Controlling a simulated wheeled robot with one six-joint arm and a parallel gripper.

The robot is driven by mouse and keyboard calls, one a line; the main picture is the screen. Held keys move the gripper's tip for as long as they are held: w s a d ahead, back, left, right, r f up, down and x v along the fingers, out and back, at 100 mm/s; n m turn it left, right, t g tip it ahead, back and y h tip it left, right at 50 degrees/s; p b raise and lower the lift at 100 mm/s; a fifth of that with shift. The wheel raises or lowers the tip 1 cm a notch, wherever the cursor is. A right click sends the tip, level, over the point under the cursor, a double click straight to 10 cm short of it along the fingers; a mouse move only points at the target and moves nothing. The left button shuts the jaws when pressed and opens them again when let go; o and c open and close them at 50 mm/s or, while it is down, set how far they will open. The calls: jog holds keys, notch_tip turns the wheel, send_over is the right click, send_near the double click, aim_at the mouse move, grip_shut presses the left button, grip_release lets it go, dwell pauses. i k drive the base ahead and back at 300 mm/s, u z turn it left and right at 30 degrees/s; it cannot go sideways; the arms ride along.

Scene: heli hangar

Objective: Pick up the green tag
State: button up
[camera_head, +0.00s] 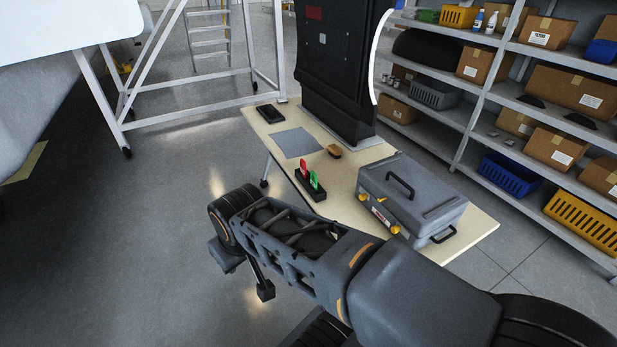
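The green tag (314,180) stands upright in a small black holder (318,193) on the light wooden table (344,212). A red tag (303,168) stands beside it in the same holder, to its left and a little farther back. My arm reaches from the lower right toward the left in front of the table. My gripper (265,290) appears to be at the dark parts hanging below the arm's far end, over the floor and apart from the tags. Its fingers are not clear enough to show whether they are open or shut.
A grey toolcase (408,195) stands on the table, right of the holder. A brown brush-like block (334,152), a grey mat (297,142) and a black device (269,113) lie farther back. A tall black panel (338,70) stands behind. Shelves (478,95) line the right; open floor lies left.

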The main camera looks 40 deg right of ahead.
aim_at(314, 183)
jog(key=z, duration=0.6)
jog(key=i, duration=0.9)
jog(key=z, duration=0.75)
